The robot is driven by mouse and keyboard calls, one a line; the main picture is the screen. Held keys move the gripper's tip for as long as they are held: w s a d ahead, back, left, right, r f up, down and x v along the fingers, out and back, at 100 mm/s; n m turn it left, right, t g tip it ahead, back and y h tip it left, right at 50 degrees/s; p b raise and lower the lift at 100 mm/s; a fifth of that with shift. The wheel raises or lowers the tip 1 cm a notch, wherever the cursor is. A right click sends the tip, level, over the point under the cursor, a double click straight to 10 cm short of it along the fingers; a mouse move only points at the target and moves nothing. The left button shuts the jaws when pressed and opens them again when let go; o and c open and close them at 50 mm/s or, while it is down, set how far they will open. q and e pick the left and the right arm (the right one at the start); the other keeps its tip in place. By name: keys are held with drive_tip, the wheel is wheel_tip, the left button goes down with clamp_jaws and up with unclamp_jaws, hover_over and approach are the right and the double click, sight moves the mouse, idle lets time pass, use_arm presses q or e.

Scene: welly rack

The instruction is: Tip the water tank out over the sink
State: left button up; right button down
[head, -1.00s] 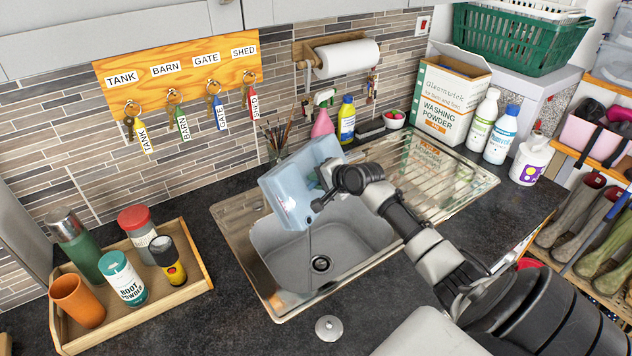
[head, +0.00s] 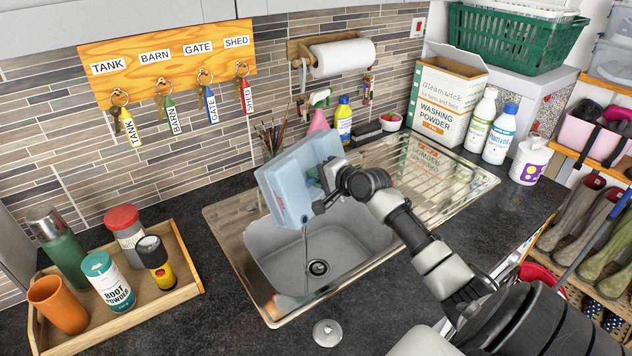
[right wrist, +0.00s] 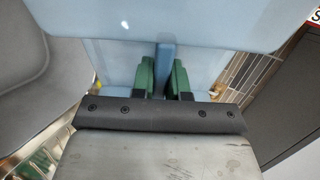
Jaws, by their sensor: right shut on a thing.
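The light blue water tank (head: 287,187) is held tilted above the sink (head: 270,248). A thin stream of water (head: 305,245) runs from its low edge into the basin near the drain. My right gripper (head: 327,190) is at the tank's right side; its jaws are partly hidden in the head view. In the right wrist view, the green fingers of my right gripper (right wrist: 162,78) are shut on an upright blue bar of the tank (right wrist: 112,64). My left gripper is not in view.
A wooden tray (head: 190,290) with bottles and an orange cup stands left of the sink. A round metal lid (head: 327,333) lies on the counter in front. The ribbed drainer (head: 440,185) is behind my right arm.

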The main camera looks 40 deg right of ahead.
drive_tip(key=shift+s+d+r+m+t+y+b, duration=0.25)
drive_tip(key=shift+s+t+b, duration=0.75)
drive_tip(key=shift+b, duration=2.25)
drive_tip(key=shift+s+d+r+m+t+b, duration=0.1)
drive_tip(key=shift+s+r+t+b, duration=0.25)
drive_tip(key=shift+t+b, duration=2.05)
drive_tip(key=shift+s+d+r+m+t+y+b, duration=0.25)
drive_tip(key=shift+s+b, duration=0.45)
drive_tip(key=shift+b, duration=3.45)
drive_tip(key=shift+a, duration=0.15)
